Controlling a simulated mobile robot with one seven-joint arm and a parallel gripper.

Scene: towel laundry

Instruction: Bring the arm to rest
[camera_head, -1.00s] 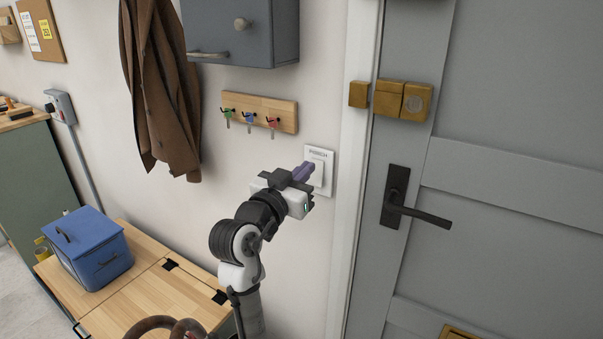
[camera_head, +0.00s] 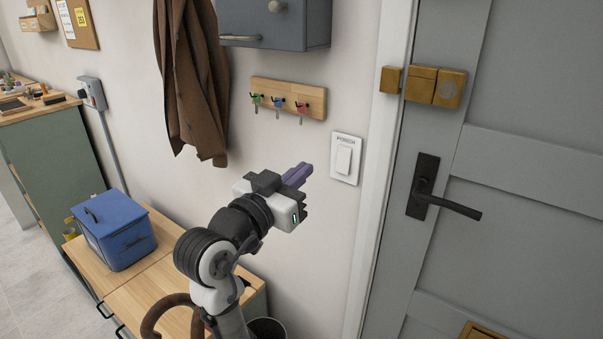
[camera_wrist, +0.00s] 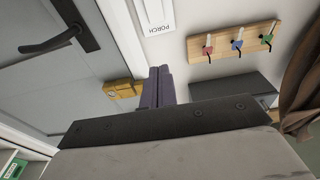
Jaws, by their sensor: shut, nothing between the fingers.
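My gripper (camera_head: 298,175) is shut and empty, its purple fingers together. It is raised in front of the wall, to the left of and apart from the white switch labelled PORCH (camera_head: 345,158). My arm is bent and reaches up beside the wooden bench.
A wooden bench (camera_head: 146,291) with a blue lidded box (camera_head: 115,232) stands at the lower left. A key rack (camera_head: 288,97), brown coat (camera_head: 192,85) and grey cabinet (camera_head: 272,22) hang on the wall. A grey door (camera_head: 530,190) with a black handle (camera_head: 449,204) is at the right.

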